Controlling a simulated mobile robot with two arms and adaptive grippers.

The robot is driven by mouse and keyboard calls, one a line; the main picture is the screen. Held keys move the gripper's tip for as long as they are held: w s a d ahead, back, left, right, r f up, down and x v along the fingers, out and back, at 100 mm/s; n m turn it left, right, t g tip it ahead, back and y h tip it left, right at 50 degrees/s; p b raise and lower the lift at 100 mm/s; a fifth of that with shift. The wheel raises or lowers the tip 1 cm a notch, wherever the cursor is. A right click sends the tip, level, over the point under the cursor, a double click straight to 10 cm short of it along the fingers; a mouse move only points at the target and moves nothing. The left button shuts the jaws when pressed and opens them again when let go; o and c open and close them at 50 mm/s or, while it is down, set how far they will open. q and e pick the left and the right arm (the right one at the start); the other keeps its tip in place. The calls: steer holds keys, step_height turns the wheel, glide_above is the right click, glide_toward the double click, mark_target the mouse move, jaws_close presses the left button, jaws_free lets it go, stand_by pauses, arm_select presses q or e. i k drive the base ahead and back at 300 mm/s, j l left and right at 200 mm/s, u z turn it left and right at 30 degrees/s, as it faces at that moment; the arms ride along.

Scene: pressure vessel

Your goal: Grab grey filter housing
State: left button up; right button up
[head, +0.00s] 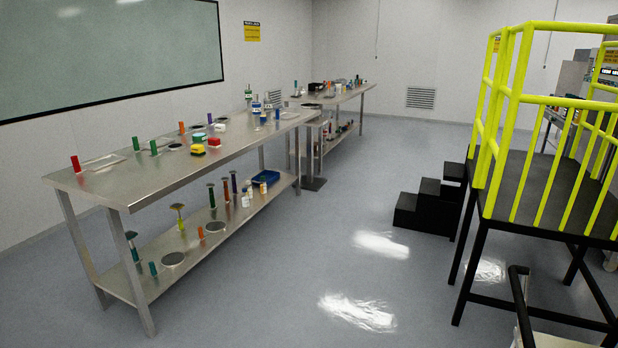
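I cannot pick out a grey filter housing with certainty in the head view. Several small coloured cylinders and blocks stand on the near steel table (150,178), among them a red cylinder (75,164), a yellow block (197,149) and a red block (213,142). Clear bottles with blue parts (256,108) stand at its far end. Neither of my grippers shows in this view.
A black platform with yellow railings (548,100) stands at the right, with black steps (420,208) on its left side. The lower shelf (215,235) holds tools, bottles and a blue tray (265,177). The grey floor (300,265) between table and platform is clear.

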mark_target(268, 106)
steer(key=i, duration=4.3)
